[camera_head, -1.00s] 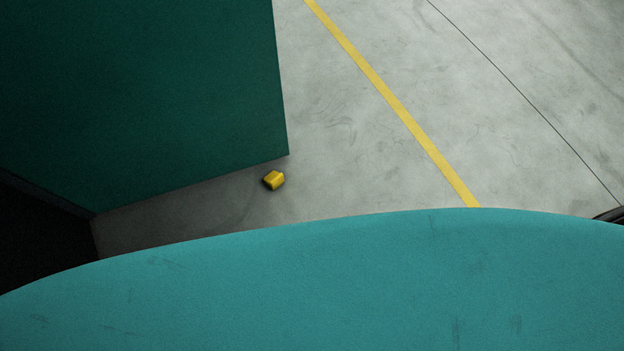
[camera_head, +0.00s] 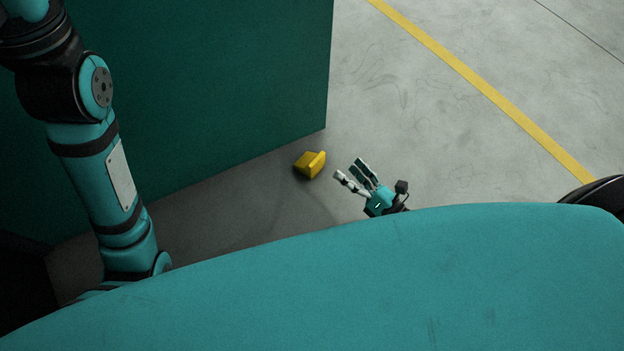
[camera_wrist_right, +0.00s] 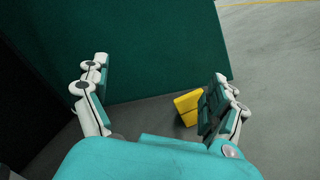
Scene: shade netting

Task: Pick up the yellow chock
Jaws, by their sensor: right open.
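The yellow chock (camera_head: 310,164) lies on the grey floor close to the lower corner of a dark green block in the head view. My right gripper (camera_head: 352,172) is open and empty, a little to the right of the chock and apart from it. In the right wrist view the chock (camera_wrist_right: 188,106) shows between the open fingers of the gripper (camera_wrist_right: 158,90), nearer the right finger, which hides part of it. My left arm comes in at the left of the head view, but its gripper is not visible.
The dark green block (camera_head: 220,80) stands right behind the chock and fills the upper left. Open concrete floor (camera_head: 430,130) with a yellow line (camera_head: 480,83) lies to the right. My own teal body covers the bottom of the head view.

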